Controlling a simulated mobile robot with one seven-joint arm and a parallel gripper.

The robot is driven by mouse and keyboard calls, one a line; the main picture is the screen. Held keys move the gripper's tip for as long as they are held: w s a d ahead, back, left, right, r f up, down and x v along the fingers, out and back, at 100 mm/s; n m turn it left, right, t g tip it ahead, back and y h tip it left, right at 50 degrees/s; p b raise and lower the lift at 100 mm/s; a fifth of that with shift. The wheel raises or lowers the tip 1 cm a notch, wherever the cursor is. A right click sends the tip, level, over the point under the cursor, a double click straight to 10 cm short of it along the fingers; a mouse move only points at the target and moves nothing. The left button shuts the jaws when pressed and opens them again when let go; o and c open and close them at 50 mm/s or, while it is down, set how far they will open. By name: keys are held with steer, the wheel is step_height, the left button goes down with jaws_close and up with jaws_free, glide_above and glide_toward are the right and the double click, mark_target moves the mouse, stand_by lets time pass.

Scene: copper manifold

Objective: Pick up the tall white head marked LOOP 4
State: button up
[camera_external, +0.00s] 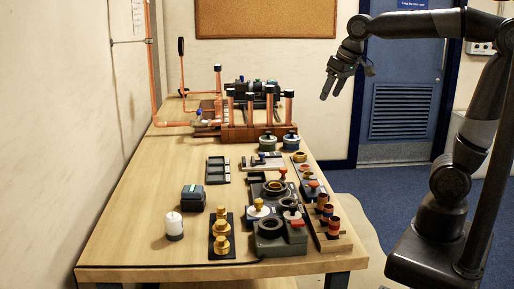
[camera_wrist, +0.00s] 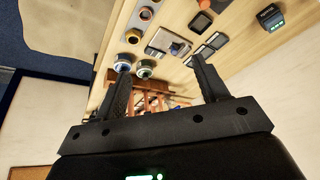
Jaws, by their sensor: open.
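A tall white cylinder-shaped head (camera_external: 174,221) with a dark band near its base stands upright at the front left of the wooden table. Its marking is too small to read, so I cannot confirm LOOP 4. My gripper (camera_external: 330,96) is open and empty. I do not make out the white head in that view.
A dark box with a green display (camera_external: 192,199) stands behind the white head. Brass fittings on a black plate (camera_external: 221,233) stand to its right. Grey fixtures (camera_external: 279,238) crowd the front right. Copper pipes on a wooden block (camera_external: 240,135) rise farther back. Bare wood lies around the head.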

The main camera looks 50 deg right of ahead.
steer(key=w+a+r+g, duration=0.1)
steer(key=w+a+g, duration=0.1)
steer(key=w+a, duration=1)
steer(key=g, duration=0.2)
glide_above(172, 215)
steer(key=shift+h, duration=0.3)
steer(key=f, duration=1.9)
steer(key=shift+d+f, duration=0.25)
steer(key=shift+f, duration=0.15)
steer(key=shift+s+a+f, duration=0.1)
steer(key=shift+a+f, duration=0.15)
steer(key=shift+f, duration=3.8)
steer(key=shift+c, duration=0.4)
steer(key=c, duration=1)
